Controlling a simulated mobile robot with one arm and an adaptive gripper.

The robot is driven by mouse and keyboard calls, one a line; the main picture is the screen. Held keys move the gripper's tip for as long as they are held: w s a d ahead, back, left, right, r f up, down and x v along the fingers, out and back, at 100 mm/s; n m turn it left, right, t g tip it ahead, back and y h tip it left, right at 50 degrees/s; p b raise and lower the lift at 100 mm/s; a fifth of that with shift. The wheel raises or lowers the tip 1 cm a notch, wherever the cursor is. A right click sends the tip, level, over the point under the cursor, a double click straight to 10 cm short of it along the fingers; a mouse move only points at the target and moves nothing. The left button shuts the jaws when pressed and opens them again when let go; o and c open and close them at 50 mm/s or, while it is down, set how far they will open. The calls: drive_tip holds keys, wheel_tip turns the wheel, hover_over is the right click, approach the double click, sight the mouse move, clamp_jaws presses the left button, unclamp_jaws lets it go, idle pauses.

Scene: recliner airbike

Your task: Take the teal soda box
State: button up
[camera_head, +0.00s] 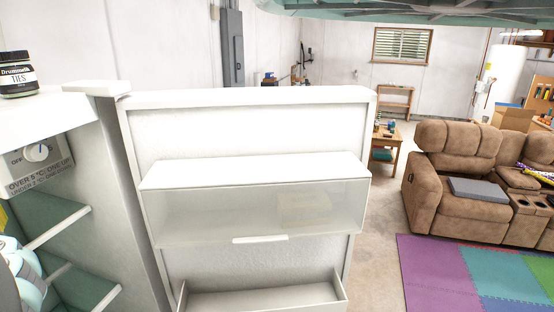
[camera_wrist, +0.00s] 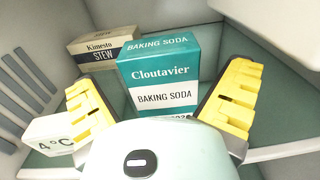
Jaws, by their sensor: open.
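A gap shows on each side, and I cannot tell how far the fingertips reach along the box. My pale gripper body hides the box's bottom edge. In the head view the box is not visible; only part of my arm (camera_head: 25,275) shows at the lower left, inside the fridge.
A brown and white "Kimesta Stew" box (camera_wrist: 98,47) stands behind and left of the teal box. A white "4°C" block (camera_wrist: 58,135) is at the left finger. Fridge walls are close on both sides.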

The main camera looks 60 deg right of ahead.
drive_tip(key=shift+w+a+r+p, duration=0.15)
drive_tip(key=shift+w+p, duration=0.3)
drive_tip(key=shift+w, duration=0.75)
drive_tip(key=shift+a, duration=0.1)
drive_tip(key=c, duration=1.2)
